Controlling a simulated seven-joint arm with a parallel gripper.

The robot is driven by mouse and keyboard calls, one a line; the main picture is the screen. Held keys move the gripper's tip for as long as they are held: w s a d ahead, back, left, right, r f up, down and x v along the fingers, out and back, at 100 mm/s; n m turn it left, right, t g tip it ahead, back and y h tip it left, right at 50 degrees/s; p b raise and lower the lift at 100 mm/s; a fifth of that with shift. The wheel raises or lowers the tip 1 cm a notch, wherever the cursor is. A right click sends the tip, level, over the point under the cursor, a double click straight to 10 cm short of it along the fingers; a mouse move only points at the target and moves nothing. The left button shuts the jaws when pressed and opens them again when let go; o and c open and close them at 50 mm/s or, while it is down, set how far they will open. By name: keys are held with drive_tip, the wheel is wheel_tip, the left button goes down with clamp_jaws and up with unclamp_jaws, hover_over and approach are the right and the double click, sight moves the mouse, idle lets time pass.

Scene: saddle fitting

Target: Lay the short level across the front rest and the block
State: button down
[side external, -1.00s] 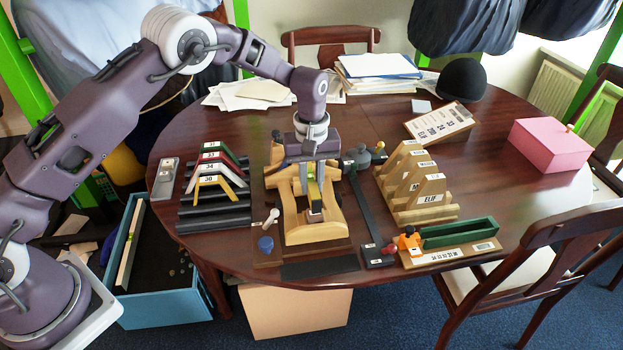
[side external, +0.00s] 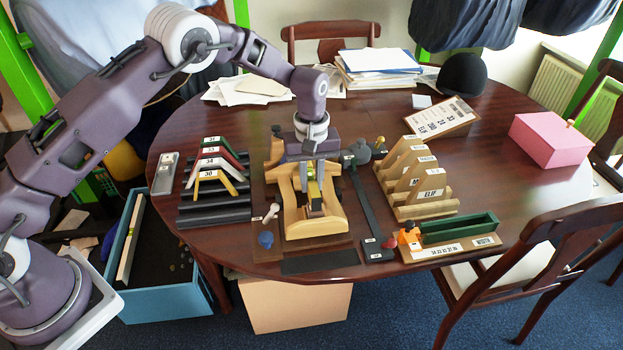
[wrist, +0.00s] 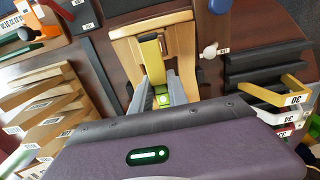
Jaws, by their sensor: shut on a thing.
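The short level is a narrow yellow bar (wrist: 152,58) with a green vial, seen in the wrist view; it also shows in the side view (side external: 314,188). My gripper (wrist: 160,97) is shut on it around the vial; in the side view my gripper (side external: 311,172) points down over the wooden stand (side external: 318,228). The level runs lengthwise along the middle of the stand, its front end near the stand's light front crosspiece (wrist: 150,22), which seems to be the front rest. I cannot tell whether it touches the rest. The block under the level is hidden or not clear.
Yellow, white, red and green angle pieces (side external: 215,180) stand on dark bars at left. Wooden saddle pieces (side external: 420,185) and a green trough (side external: 458,229) stand at right. A white-handled peg (side external: 271,213) and blue knob (side external: 265,240) are close to the stand's left.

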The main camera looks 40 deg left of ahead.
drive_tip(key=shift+f, duration=0.3)
idle(0.4)
idle(0.5)
drive_tip(key=c, duration=0.8)
unclamp_jaws()
drive_tip(key=shift+r, duration=2.5)
